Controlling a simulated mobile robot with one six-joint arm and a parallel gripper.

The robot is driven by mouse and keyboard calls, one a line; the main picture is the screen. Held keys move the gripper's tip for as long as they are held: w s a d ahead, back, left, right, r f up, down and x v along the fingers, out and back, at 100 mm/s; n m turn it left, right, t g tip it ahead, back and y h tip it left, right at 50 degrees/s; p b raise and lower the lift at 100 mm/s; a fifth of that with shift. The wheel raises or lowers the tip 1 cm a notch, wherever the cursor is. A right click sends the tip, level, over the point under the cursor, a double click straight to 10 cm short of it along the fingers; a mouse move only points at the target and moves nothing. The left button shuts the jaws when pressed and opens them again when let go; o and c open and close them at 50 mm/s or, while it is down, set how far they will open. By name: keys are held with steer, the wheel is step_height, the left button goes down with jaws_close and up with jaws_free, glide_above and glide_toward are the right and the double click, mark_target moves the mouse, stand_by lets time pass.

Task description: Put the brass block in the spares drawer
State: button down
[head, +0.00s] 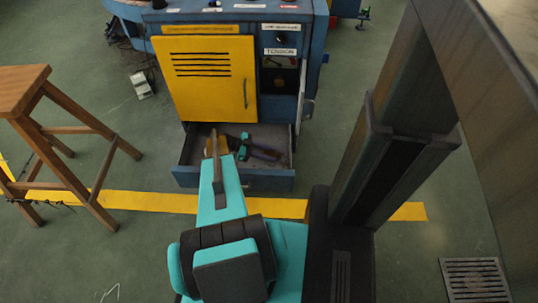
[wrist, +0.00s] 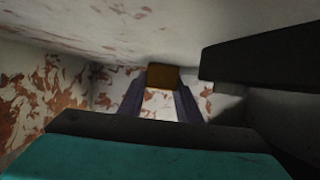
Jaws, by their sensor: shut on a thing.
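The brass block (wrist: 162,76) shows in the wrist view between the tips of my gripper's two dark purple fingers. My gripper (wrist: 161,92) is shut on it. In the head view my gripper (head: 265,154) is low at the open bottom drawer (head: 186,160) of the blue cabinet, within its outline. Rust-patched pale walls and a pale surface surround the gripper closely in the wrist view. I cannot make out the block for certain in the head view. I cannot tell whether it touches the drawer floor.
The yellow cabinet door (head: 208,85) is shut above the drawer. A narrow side door (head: 306,92) stands open at the right. A wooden stool (head: 22,90) stands at the left. A dark bar (wrist: 262,55) crosses the upper right of the wrist view. A floor grate (head: 474,278) lies at lower right.

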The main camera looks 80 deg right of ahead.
stand_by(0.3)
steer(key=c, duration=1.3)
jaws_free()
steer(key=shift+r, duration=0.1)
steer(key=p+v, duration=0.2)
steer(key=v, duration=1)
